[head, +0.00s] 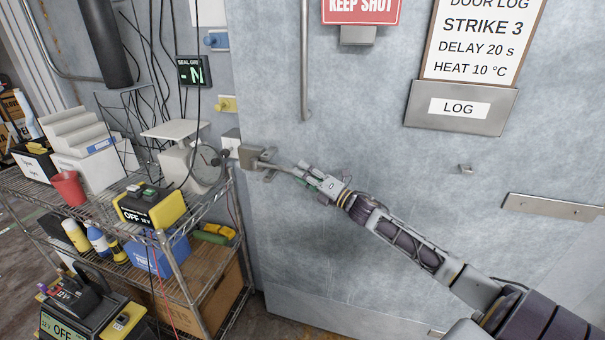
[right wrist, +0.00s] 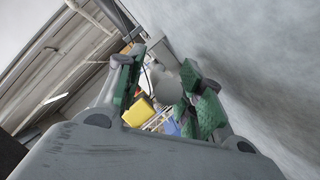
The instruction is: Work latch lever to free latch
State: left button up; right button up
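The metal latch (head: 252,157) sits at the left edge of the large grey door (head: 400,210). Its lever (head: 285,170) sticks out to the right and slightly down in the head view. My right gripper (head: 312,180) is at the lever's free end, reaching in from the lower right. In the right wrist view its green-padded fingers (right wrist: 166,92) stand apart. A grey rounded piece (right wrist: 168,84), seemingly the lever end, shows between them, close to the right pad with a gap at the left pad. Contact is unclear. My left gripper is not in view.
A wire shelf (head: 190,255) with a dial gauge (head: 207,165), a yellow-black box (head: 150,207) and a red cup (head: 69,187) stands left of the door. A vertical door handle (head: 305,60) is above the lever. The door face below is clear.

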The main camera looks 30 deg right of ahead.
jog(key=shift+w+a, duration=0.1)
jog(key=shift+w, duration=0.15)
grip_shut()
dwell(0.3)
